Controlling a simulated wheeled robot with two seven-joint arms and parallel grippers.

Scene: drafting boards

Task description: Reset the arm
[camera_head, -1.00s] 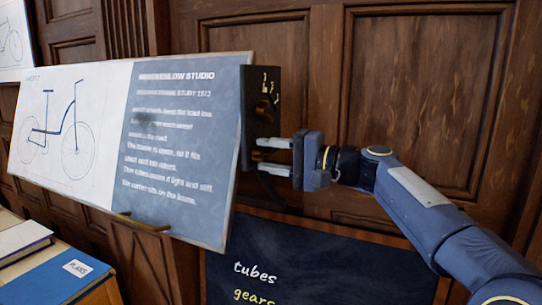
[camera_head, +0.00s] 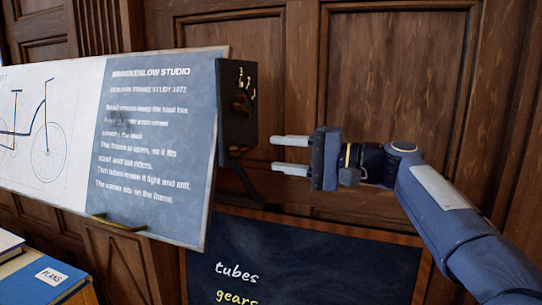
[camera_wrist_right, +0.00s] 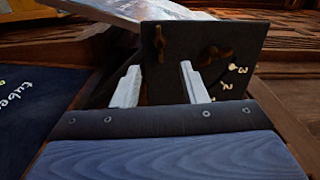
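My right gripper (camera_head: 290,155) comes in from the right in the head view. Its two pale fingers are apart with nothing between them, and they point left at a dark side box (camera_head: 238,120) on the board's right end. A gap separates fingertips and box. In the right wrist view the open fingers (camera_wrist_right: 158,85) point toward the dark box face (camera_wrist_right: 200,62), which carries brass knobs and pale numerals. The tilted drafting board (camera_head: 155,140) shows a bicycle drawing and white text. My left gripper is not in view.
A chalkboard (camera_head: 310,262) reading "tubes" and "gears" stands low in front of the panelled wooden wall (camera_head: 395,75). A blue book labelled "PLANS" (camera_head: 40,280) lies at the lower left. Open space lies around the right gripper, between board and wall panels.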

